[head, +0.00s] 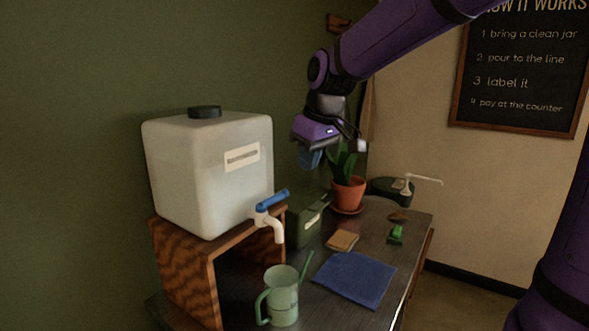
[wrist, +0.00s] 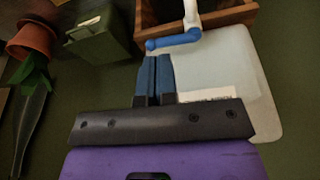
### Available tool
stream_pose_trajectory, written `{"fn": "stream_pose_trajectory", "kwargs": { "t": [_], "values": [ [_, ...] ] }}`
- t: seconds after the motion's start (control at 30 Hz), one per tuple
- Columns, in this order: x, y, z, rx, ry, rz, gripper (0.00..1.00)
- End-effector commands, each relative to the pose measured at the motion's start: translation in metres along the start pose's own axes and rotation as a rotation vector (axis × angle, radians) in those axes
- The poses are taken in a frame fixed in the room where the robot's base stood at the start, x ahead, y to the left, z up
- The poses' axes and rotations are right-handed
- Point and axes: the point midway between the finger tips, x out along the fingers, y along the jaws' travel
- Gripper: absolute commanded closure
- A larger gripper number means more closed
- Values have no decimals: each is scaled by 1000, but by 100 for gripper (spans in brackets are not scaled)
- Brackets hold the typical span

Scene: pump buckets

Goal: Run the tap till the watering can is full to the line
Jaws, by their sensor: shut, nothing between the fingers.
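The tap (head: 271,225) has a white spout and a blue lever (head: 273,200), and sits low on the white tank (head: 190,170). The lever slants up to the right in the head view. The pale green watering can (head: 283,295) stands upright below the spout; no water stream shows, and its water level cannot be seen. My gripper (head: 309,158) is shut and empty, above and to the right of the lever and apart from it. In the wrist view its blue fingers (wrist: 156,60) point toward the lever (wrist: 176,40), with the tank (wrist: 245,75) beside them.
A wooden stand (head: 185,270) carries the tank. A green canister (head: 306,222), a potted plant (head: 348,192) and a dark green pump bucket (head: 388,189) stand behind. A blue cloth (head: 354,279), a sponge (head: 342,241) and a small green item (head: 396,234) lie on the counter.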

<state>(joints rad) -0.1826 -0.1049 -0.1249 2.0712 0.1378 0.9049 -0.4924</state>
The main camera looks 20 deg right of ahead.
Motion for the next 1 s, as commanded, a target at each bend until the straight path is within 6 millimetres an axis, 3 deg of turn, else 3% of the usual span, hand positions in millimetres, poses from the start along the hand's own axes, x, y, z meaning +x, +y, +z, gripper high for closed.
{"fn": "stream_pose_trajectory", "kwargs": {
  "t": [0.5, 0.7, 1.0],
  "values": [
    [93, 0, 0, -1, -5, -1, 100],
    [103, 0, -26, -2, -1, 0, 100],
    [108, 0, -36, -1, 0, 0, 100]
  ]
}}
